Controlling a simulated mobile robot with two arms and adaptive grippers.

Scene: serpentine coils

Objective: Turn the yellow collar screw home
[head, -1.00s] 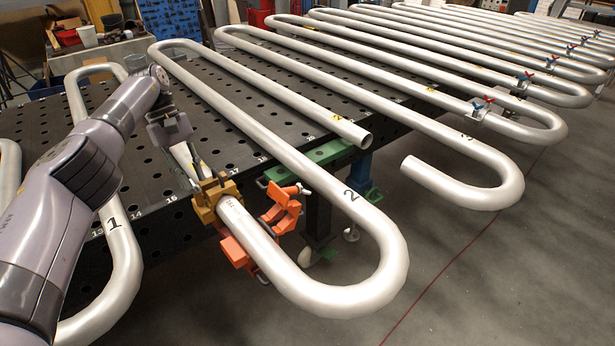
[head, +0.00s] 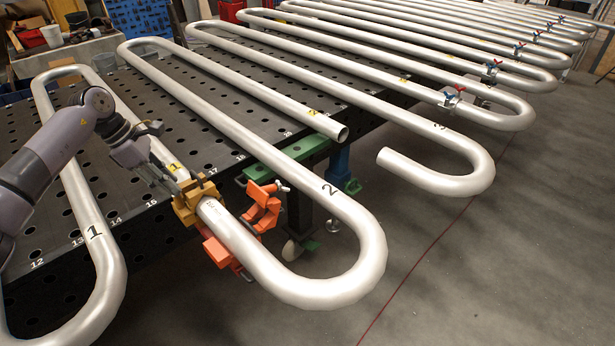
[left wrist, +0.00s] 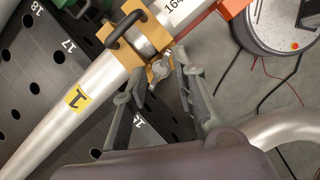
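The yellow collar (head: 190,203) is clamped around a pipe joint at the table's front edge, and shows in the left wrist view (left wrist: 116,34). Its screw, with a small grey wing head (left wrist: 160,70), sits on the collar's side; in the head view I cannot make it out. My left gripper (head: 150,168) is just left of the collar. In the left wrist view its two fingers (left wrist: 158,86) are apart, with the screw head in line between and slightly beyond the tips. I see no contact. My right gripper is not in view.
A straight pipe (left wrist: 50,130) enters the collar, and a U-bend pipe (head: 335,290) leaves it over the table edge. An orange clamp (head: 262,207) stands beside the collar, a green bracket (head: 290,152) behind. The perforated table (head: 130,200) lies beneath; open floor is at right.

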